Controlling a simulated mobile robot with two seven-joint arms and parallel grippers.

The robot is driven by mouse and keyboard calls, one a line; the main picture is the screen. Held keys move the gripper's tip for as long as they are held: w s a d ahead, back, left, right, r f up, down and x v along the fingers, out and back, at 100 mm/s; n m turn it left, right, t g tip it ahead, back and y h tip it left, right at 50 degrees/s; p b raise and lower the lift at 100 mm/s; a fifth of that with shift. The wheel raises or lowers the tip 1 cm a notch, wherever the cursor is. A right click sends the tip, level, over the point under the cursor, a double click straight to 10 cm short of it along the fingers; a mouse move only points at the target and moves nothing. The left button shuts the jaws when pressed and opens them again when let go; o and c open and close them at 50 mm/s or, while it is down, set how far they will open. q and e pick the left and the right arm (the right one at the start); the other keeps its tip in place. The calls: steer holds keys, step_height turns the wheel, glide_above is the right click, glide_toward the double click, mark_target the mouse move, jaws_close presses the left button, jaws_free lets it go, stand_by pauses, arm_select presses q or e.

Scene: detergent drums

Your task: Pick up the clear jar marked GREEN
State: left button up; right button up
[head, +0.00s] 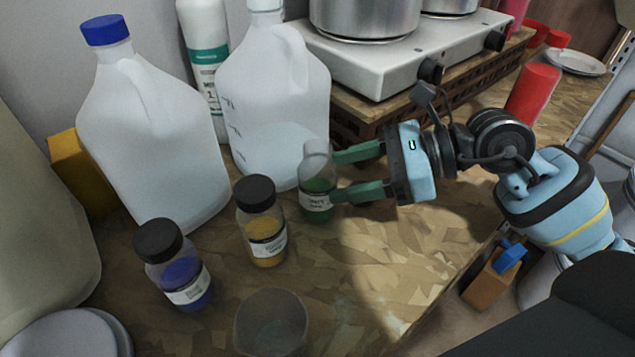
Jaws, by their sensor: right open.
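The clear jar with green contents (317,187) stands upright on the wooden counter, in front of a large translucent jug. It has a white label whose print is too small to read, and no dark lid shows on it. My right gripper (334,176) comes from the right, with its two green fingers open at the jar's right side. The fingertips are at or very near the jar; I cannot tell whether they touch it. My left gripper is not in view.
A yellow-filled jar (262,222) and a blue-filled jar (175,265), both black-lidded, stand to the left. An empty clear cup (271,322) is in front. Large jugs (150,130) and a hot plate (390,65) with pots stand behind. Counter right of the cup is clear.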

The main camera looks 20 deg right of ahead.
mark_target(317, 183)
steer(key=shift+a, duration=0.2)
steer(key=p+x, duration=0.1)
steer(key=x, duration=0.4)
steer(key=shift+s+d+f, duration=0.1)
steer(key=shift+f, duration=0.05)
steer(key=shift+c, duration=0.3)
steer(key=c, duration=0.8)
steer(key=shift+c, duration=0.2)
